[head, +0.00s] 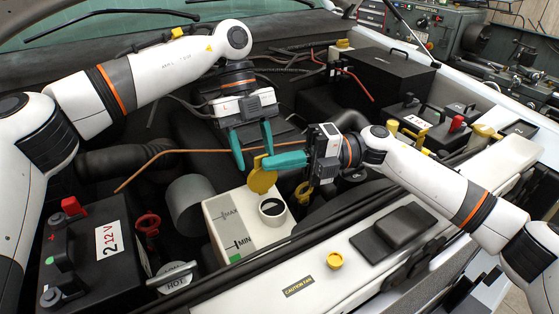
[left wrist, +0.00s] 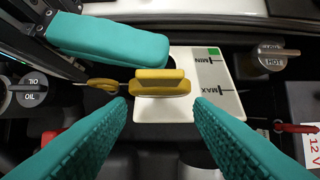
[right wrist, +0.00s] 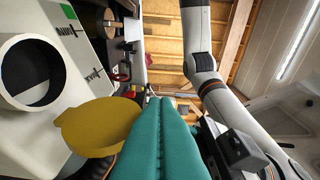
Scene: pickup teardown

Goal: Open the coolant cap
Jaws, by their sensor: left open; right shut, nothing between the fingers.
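The white coolant tank (head: 226,232) has MIN and MAX marks, and its round neck (head: 272,208) is uncovered. The yellow coolant cap (head: 262,180) stands tipped up beside the neck; it also shows close in the right wrist view (right wrist: 98,127) and edge-on in the left wrist view (left wrist: 160,84). Whether a hinge joins it to the tank is hidden. My right gripper (head: 268,164) is shut and empty, its fingertips right by the cap's upper edge. My left gripper (head: 252,148) is open and empty, just behind the cap, pointing down towards it.
A 12 V battery (head: 88,250) with a red terminal stands at the left. A grey HOT cap (head: 174,278) and a red ring handle (head: 148,222) lie between battery and tank. The front rail (head: 360,260) carries a yellow cap (head: 335,260). A copper-coloured pipe (head: 180,150) runs behind the tank.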

